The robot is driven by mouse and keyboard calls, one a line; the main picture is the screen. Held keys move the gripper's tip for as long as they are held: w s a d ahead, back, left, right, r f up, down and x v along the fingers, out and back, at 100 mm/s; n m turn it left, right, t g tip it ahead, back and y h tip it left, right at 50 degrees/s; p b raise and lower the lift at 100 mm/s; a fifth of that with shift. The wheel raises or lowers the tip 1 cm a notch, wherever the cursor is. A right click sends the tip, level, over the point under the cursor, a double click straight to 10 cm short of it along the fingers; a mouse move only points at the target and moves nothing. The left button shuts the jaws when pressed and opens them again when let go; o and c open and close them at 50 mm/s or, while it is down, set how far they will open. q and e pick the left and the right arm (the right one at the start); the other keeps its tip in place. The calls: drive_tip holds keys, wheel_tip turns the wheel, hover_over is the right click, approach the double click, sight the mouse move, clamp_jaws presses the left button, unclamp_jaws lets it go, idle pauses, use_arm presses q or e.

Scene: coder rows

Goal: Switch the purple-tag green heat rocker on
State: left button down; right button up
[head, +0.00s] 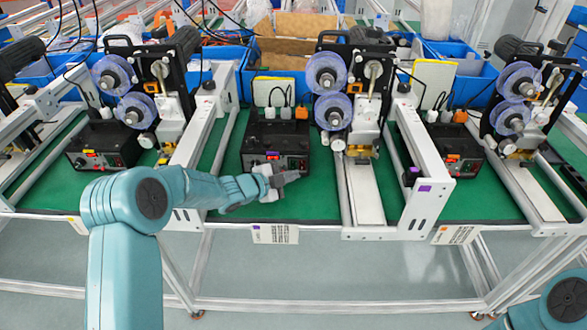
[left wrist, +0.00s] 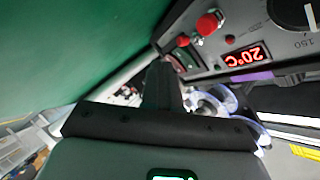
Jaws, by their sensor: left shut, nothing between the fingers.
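The black control box (head: 275,140) of the middle station stands on the green mat. A small purple tag (left wrist: 250,77) shows beside its lit 20°C display (left wrist: 247,58) in the left wrist view. My left gripper (head: 291,177) is shut and empty, just in front of the box's panel, near its lower right part. My right gripper is out of view.
Similar boxes stand at the left (head: 104,145) and right (head: 455,150) stations. Film reels (head: 327,73) and a white rail (head: 420,155) stand right of the middle box. The green mat (head: 315,200) in front is clear. A label with a purple mark (head: 275,234) hangs on the front edge.

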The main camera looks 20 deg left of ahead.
use_arm(q)
drive_tip(key=shift+w+a+f, duration=0.1)
drive_tip(key=shift+w, duration=0.25)
drive_tip(key=shift+w+a, duration=0.1)
drive_tip(key=shift+w, duration=0.25)
idle(0.6)
drive_tip(key=shift+s, duration=0.1)
drive_tip(key=shift+s+b, duration=0.3)
drive_tip(key=shift+s, duration=0.05)
drive_tip(key=shift+s+d, duration=0.2)
drive_tip(key=shift+s, duration=0.1)
